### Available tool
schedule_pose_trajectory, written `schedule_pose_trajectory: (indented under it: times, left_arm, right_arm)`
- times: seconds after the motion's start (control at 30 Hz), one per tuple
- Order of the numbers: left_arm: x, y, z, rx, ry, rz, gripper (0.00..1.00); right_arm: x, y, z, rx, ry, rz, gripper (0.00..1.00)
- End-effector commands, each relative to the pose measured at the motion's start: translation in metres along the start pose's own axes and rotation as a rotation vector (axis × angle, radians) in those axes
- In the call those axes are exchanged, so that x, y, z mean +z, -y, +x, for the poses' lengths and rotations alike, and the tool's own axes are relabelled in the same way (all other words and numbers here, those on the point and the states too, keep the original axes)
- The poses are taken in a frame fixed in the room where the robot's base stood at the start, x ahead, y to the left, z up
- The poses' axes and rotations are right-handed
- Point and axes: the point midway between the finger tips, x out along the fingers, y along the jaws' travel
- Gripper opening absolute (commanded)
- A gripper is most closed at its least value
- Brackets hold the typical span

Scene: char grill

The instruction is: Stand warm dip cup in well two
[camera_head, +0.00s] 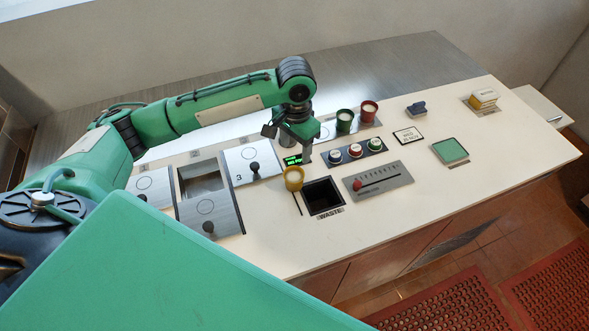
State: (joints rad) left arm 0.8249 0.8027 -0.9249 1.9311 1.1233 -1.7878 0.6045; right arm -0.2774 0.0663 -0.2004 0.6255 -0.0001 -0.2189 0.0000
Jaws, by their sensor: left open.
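A small yellow cup (293,178) is on the white counter just left of the square waste opening, with a thin dark strip running down from it. My left gripper (294,148) is open above and behind this cup, its fingers pointing down; I cannot tell whether a finger touches it. Among the steel well panels on the left, the middle well (202,182) is uncovered, and its plate with a black knob (209,216) sits toward the front. The panel marked 3 (250,164) is right of it. A green cup (345,121) and a red cup (369,111) stand behind the buttons. My right gripper is out of view.
The dark waste opening (322,197) is right of the yellow cup. The counter's front right is clear.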

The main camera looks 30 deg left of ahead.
Motion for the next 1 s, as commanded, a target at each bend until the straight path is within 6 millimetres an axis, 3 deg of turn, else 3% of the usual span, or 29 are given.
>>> schedule_pose_trajectory:
  times: [0.37, 0.57, 0.73, 1.0]
  left_arm:
    - [0.001, 0.000, 0.067, 0.001, 0.003, 0.000, 0.56]
    - [0.002, 0.000, 0.080, -0.001, 0.002, 0.001, 0.56]
    - [0.005, 0.000, 0.100, 0.000, 0.003, 0.000, 0.56]
    - [0.006, 0.000, 0.130, -0.001, 0.001, 0.002, 0.56]
  right_arm:
    - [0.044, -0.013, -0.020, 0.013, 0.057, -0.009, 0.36]
    - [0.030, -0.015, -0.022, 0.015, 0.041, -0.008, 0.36]
    - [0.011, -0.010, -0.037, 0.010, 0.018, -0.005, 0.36]
    - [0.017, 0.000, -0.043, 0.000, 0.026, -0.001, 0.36]
